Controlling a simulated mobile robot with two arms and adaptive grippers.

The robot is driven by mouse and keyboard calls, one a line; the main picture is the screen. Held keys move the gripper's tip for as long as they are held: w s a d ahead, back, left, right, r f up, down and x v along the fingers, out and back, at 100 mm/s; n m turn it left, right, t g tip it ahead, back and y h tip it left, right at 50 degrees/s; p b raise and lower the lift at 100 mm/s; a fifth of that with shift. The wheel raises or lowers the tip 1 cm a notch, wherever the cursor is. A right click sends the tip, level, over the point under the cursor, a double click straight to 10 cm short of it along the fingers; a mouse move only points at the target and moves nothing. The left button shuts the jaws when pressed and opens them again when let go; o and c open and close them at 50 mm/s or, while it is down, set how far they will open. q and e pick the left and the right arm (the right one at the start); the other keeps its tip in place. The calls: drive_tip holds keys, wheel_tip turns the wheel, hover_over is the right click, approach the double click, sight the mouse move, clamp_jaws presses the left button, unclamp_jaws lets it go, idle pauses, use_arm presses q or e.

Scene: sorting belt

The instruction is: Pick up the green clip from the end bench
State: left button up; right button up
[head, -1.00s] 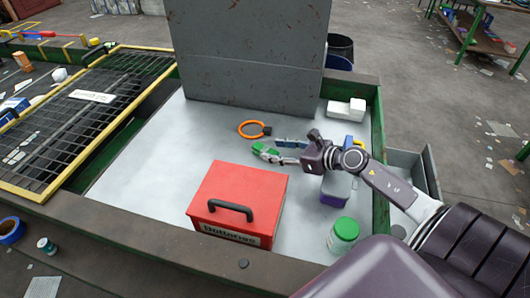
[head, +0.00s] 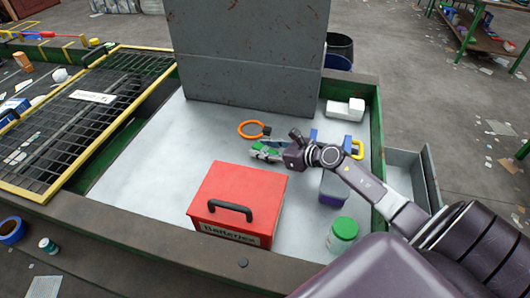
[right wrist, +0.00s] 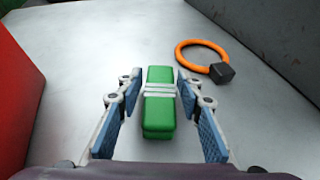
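The green clip (right wrist: 159,108) lies on the pale bench top (head: 150,150), with white bands across its middle. In the right wrist view it sits between the two blue-padded fingers of my right gripper (right wrist: 160,120), with a gap on each side. The fingers are open and do not visibly touch it. In the head view my right gripper (head: 268,150) reaches in from the right, and the clip (head: 263,148) is partly covered by its fingers. My left gripper is not in view.
A red battery box (head: 262,187) stands close to the gripper. An orange ring (head: 248,129) with a dark block lies just beyond the clip. A grey upright panel (head: 250,80) rises behind. A green-lidded jar (head: 343,232) and a white piece (head: 346,109) are to the right.

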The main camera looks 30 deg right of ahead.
drive_tip(key=c, duration=0.7)
drive_tip(key=shift+o, duration=0.2)
drive_tip(key=shift+r, duration=0.15)
